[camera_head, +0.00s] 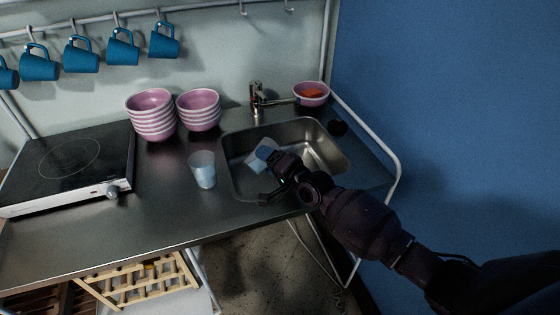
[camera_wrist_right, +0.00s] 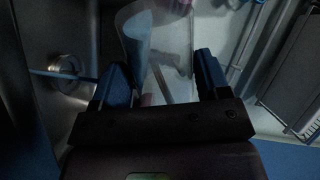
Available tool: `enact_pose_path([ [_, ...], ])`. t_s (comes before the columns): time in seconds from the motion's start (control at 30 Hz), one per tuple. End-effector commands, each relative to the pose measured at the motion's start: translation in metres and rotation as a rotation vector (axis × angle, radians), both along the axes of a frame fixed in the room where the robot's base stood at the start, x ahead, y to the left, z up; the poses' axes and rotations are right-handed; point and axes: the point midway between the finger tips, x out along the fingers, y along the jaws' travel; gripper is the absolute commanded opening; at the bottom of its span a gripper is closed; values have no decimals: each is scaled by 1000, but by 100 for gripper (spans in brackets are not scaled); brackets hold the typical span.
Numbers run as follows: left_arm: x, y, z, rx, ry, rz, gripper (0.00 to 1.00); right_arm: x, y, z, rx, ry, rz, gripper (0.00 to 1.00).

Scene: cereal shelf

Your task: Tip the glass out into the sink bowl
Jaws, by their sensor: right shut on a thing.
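A clear glass (camera_head: 257,160) is held tilted over the steel sink bowl (camera_head: 322,150), in the bowl's left part. My right gripper (camera_head: 273,164) reaches in from the right and is shut on this glass. In the right wrist view the glass (camera_wrist_right: 160,35) shows between the blue fingers of the gripper (camera_wrist_right: 163,80), its upper part cut off by the frame. I cannot tell whether liquid is in it. A second glass (camera_head: 203,170), pale blue, stands upright on the counter left of the sink. My left gripper is not in view.
A tap (camera_head: 257,98) stands behind the sink. Two stacks of pink bowls (camera_head: 152,118) stand at the back, and a pink bowl with something orange (camera_head: 311,94) is at the back right. A hob (camera_head: 70,165) is at the left. A white rail (camera_head: 375,135) edges the right side.

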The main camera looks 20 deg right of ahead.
Motion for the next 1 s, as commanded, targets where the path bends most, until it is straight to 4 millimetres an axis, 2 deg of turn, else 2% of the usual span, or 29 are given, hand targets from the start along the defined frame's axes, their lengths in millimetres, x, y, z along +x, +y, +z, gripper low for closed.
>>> enact_pose_path([
  [1.0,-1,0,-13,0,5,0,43,6,-9,-5,94,53,0,38],
])
